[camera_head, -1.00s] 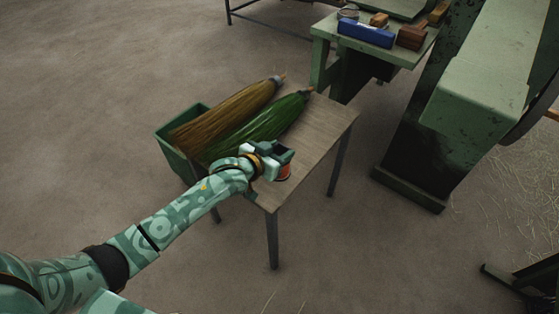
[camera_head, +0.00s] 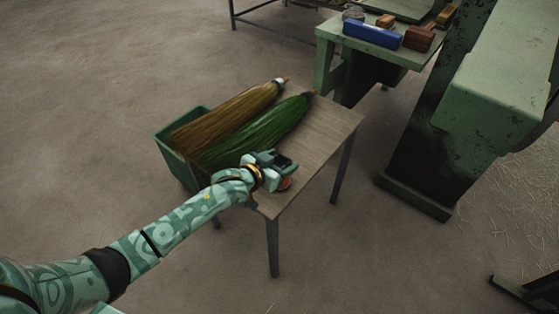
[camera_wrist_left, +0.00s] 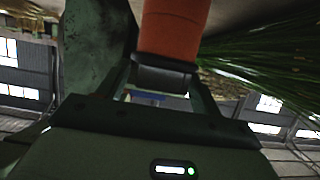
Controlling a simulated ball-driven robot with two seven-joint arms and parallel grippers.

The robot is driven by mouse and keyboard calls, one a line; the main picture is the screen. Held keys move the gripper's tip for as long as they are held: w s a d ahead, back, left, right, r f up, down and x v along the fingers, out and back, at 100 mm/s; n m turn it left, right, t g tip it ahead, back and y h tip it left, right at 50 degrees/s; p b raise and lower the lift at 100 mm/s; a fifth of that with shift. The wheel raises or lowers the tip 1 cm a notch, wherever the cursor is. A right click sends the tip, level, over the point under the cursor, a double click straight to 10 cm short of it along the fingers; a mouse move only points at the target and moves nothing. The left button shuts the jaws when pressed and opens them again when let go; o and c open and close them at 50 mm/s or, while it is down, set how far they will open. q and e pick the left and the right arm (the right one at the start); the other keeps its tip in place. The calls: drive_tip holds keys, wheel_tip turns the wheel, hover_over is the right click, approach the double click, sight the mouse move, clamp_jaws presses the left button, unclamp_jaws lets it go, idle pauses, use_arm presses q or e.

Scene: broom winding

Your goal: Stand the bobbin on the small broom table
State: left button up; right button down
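The orange bobbin (camera_head: 286,183) shows partly below my left gripper (camera_head: 281,165), at the near right edge of the small broom table (camera_head: 322,128). In the left wrist view the bobbin (camera_wrist_left: 172,28) is an orange cylinder with a dark end (camera_wrist_left: 162,74) between the two dark fingers of my left gripper (camera_wrist_left: 163,78). The fingers appear closed on that dark end. The bobbin looks roughly upright, but the gripper hides much of it, and I cannot tell whether its base touches the tabletop. My right gripper is not in view.
A tan broom (camera_head: 228,110) and a green broom (camera_head: 262,132) lie across the table's left side. A green bin (camera_head: 172,158) stands beyond its left edge. A green bench (camera_head: 335,35) holds a blue box (camera_head: 372,35). The table's right side is bare.

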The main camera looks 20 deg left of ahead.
use_arm(q)
drive_tip(key=shift+r, duration=0.2)
drive_tip(key=p+v, duration=0.6)
drive_tip(key=v, duration=0.5)
drive_tip(key=s+a+f+n+g+y, duration=0.1)
drive_tip(key=s+a+f+g+y, duration=0.15)
drive_tip(key=s+f, duration=0.85)
drive_tip(key=s+a+f+g+y, duration=0.1)
drive_tip(key=s+a+f+g, duration=0.25)
drive_tip(key=s+f, duration=0.75)
drive_tip(key=s+d+f+g+p, duration=0.1)
drive_tip(key=s+f+g, duration=0.2)
drive_tip(key=s, duration=1.2)
drive_tip(key=s+d+f+g+y+p, duration=0.1)
drive_tip(key=s+f+g, duration=0.2)
drive_tip(key=s+f, duration=0.4)
drive_tip(key=shift+s+f+m+g, duration=0.35)
drive_tip(key=shift+s+m+g, duration=0.05)
drive_tip(key=shift+s, duration=4.4)
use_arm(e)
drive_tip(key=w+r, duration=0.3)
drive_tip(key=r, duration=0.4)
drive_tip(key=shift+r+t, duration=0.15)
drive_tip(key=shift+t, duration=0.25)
